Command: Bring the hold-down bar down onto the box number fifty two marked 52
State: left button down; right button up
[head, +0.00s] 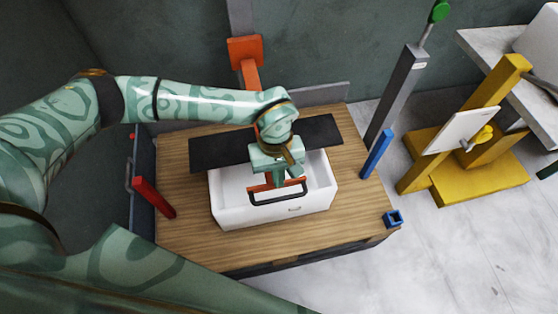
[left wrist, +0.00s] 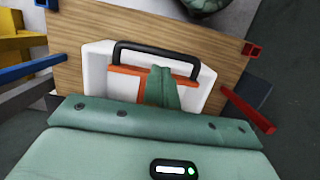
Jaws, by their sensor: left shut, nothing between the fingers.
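The white box (head: 230,212) stands open-topped on the wooden table top. A small mark on its front face is too small to read. The hold-down bar (head: 212,150) is a dark plate across the back of the box, on an orange arm (head: 246,60) from the wall. Its black handle (head: 278,200) with an orange mount is over the box's front part. My left gripper (head: 277,178) is shut and empty, right at the handle; I cannot tell whether they touch. In the left wrist view the shut fingers (left wrist: 162,88) overlap the orange mount (left wrist: 125,85), below the black handle (left wrist: 155,48).
A red post (head: 152,197) stands at the table's left, a blue post (head: 377,154) at its right, and a blue square socket (head: 393,219) at the front right corner. A grey lever with a green knob (head: 440,11) and a yellow stand (head: 470,170) are further right.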

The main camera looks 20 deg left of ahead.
pick_arm(q)
jog(key=b+x, duration=0.1)
jog(key=x, duration=0.4)
pick_arm(e)
jog(key=shift+s+f, duration=0.25)
jog(key=shift+f, duration=0.2)
jog(key=shift+s+f, duration=0.2)
jog(key=shift+f, duration=0.25)
pick_arm(q)
jog(key=p, duration=0.2)
send_near(280, 197)
jog(key=shift+w+a+f, duration=0.2)
jog(key=shift+w+f, duration=0.05)
jog(key=shift+f, duration=0.35)
jog(key=shift+w+a+f, duration=0.2)
jog(key=shift+w+f, duration=0.1)
jog(key=shift+f, duration=0.35)
pick_arm(e)
jog(key=shift+w+a+r, duration=0.3)
jog(key=shift+w+r, duration=0.05)
jog(key=shift+r, duration=0.25)
jog(key=shift+w+a+r, duration=0.3)
jog(key=shift+w+r, duration=0.05)
jog(key=shift+r, duration=0.25)
